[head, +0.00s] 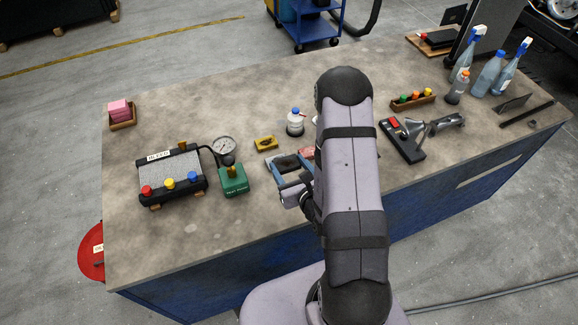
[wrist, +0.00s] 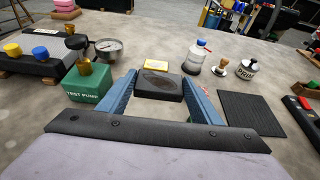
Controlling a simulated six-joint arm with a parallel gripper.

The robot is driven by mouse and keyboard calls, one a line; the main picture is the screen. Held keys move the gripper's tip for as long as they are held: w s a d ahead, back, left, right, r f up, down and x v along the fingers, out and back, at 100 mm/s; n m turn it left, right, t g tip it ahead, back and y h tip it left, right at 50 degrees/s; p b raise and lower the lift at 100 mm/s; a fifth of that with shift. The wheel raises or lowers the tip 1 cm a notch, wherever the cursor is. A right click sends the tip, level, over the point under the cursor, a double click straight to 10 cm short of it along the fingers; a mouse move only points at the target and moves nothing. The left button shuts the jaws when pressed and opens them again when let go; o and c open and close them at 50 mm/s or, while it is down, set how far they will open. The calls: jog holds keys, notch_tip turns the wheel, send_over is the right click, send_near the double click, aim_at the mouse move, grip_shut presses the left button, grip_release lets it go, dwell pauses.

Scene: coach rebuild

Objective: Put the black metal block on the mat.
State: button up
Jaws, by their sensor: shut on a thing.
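The black metal block (wrist: 160,87) is between the blue fingers of my gripper (wrist: 160,95) in the wrist view, and the gripper is shut on it. In the head view the block (head: 286,162) shows at the fingertips, left of my arm. I cannot tell whether it touches the table. The dark ribbed mat (wrist: 251,113) lies flat on the table to the right of my gripper in the wrist view. Its visible surface is bare. In the head view my arm hides the mat.
A green test pump (head: 233,181) with a gauge (head: 222,146) stands left of my gripper. A yellow tin (head: 266,143) and a blue-capped bottle (head: 295,123) stand behind the block.

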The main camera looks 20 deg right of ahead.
jog(key=shift+r, duration=0.1)
jog(key=d+f+b, duration=0.1)
jog(key=d, duration=0.1)
jog(key=d+m+h+b, duration=0.1)
jog(key=d+b, duration=0.1)
jog(key=d, duration=0.1)
jog(key=d+f+m+h+b, duration=0.1)
jog(key=d, duration=0.1)
jog(key=shift+s+d+f, duration=0.25)
jog(key=shift+d+f, duration=0.05)
jog(key=shift+d, duration=0.1)
jog(key=w+d+r+b, duration=0.2)
jog(key=d+r+b, duration=0.3)
jog(key=d, duration=0.5)
jog(key=w+d+r+b, duration=0.2)
jog(key=d+r+b, duration=0.2)
jog(key=d, duration=0.6)
notch_tip(320, 180, down, 6)
jog(key=w+a+n+y, duration=0.1)
jog(key=n+y, duration=0.1)
jog(key=shift+w+a+r, duration=0.2)
jog(key=shift+w, duration=0.15)
jog(key=shift+f, duration=0.1)
